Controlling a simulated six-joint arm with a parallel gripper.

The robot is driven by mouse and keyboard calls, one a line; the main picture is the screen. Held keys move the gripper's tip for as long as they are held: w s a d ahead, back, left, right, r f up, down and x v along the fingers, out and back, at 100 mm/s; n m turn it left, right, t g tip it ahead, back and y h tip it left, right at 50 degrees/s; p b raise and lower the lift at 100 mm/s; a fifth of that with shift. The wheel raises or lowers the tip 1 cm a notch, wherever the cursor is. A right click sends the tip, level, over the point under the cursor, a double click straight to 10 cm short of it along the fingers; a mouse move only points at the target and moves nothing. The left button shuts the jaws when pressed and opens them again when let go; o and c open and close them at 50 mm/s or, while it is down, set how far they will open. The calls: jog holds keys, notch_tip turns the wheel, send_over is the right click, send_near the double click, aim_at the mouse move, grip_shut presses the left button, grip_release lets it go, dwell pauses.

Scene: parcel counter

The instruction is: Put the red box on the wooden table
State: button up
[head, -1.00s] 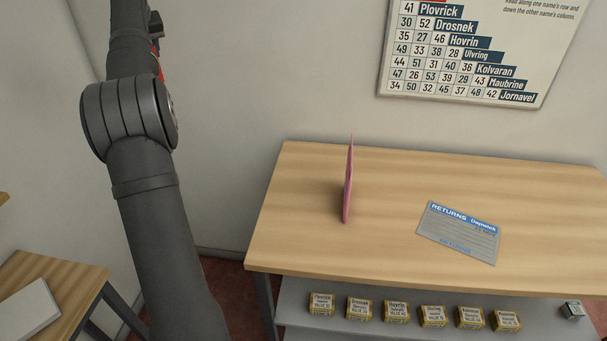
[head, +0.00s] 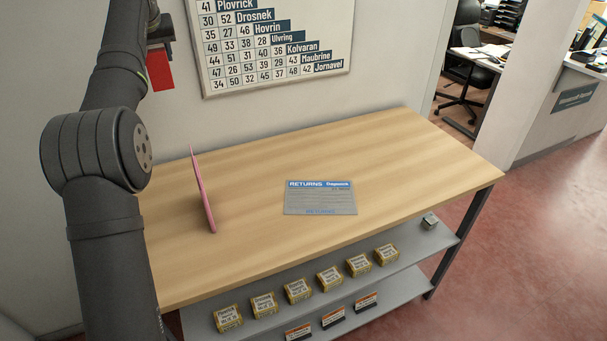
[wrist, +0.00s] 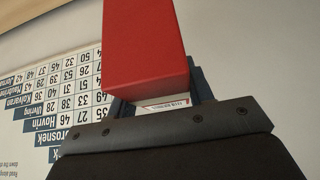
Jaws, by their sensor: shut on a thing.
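The red box (head: 160,68) hangs from my gripper (head: 160,42) at the upper left of the head view, in the air in front of the wall. In the wrist view the red box (wrist: 146,45) fills the upper middle, and my gripper (wrist: 165,100) is shut on it. My arm hides part of the gripper in the head view. The wooden table (head: 400,150) stands below and to the right of the box, its top well apart from it.
A thin pink upright panel (head: 203,190) stands on the left of the table. A grey returns card (head: 320,200) lies near the middle. The right part of the tabletop is clear. Several small yellow boxes (head: 297,290) sit on a grey shelf (head: 400,263) below. A number chart (head: 270,50) hangs behind.

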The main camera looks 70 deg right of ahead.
jog(key=s+d+m+g+h, duration=0.1)
jog(key=s+d, duration=0.3)
jog(key=s, duration=0.6)
jog(key=s+d+m, duration=0.2)
jog(key=s+d, duration=0.3)
jog(key=s, duration=0.4)
jog(key=s+d+m+g+h, duration=0.1)
jog(key=s+d, duration=0.3)
jog(key=s, duration=0.6)
notch_tip(320, 180, down, 22)
jog(key=shift+w+d+f, duration=0.4)
jog(key=shift+w+f, duration=1.4)
jog(key=shift+w, duration=0.2)
jog(key=shift+w+d+f, duration=0.4)
jog(key=shift+w+f, duration=1.4)
jog(key=shift+w, duration=0.15)
jog(key=shift+w+d+f, duration=0.4)
jog(key=shift+w+f, duration=1.4)
jog(key=shift+w, duration=0.2)
jog(key=shift+f, duration=0.15)
jog(key=o, duration=1.1)
